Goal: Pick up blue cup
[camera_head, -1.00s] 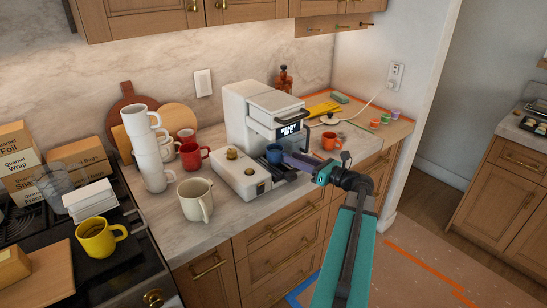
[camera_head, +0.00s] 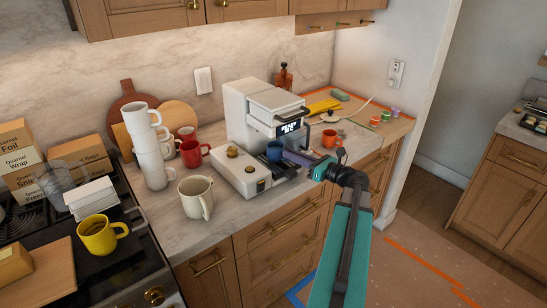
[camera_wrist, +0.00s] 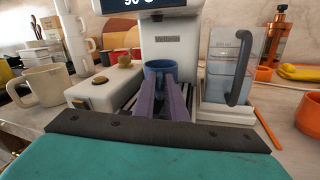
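The blue cup (camera_head: 275,151) stands on the drip tray of the white coffee machine, below its spout. In the wrist view the cup (camera_wrist: 157,68) is straight ahead, with its rim up. My gripper (camera_head: 287,155) reaches in from the right, level with the cup. Its two purple fingers (camera_wrist: 167,78) lie close together, their tips at the near side of the cup and covering its lower part. I cannot tell whether they are closed on a handle or wall of the cup, or only near it.
The coffee machine (camera_head: 245,108) rises just behind the cup. A clear container with a dark handle (camera_wrist: 228,70) stands right of it in the wrist view. An orange mug (camera_head: 331,139), a cream mug (camera_head: 192,202) and a red mug (camera_head: 190,153) stand on the counter.

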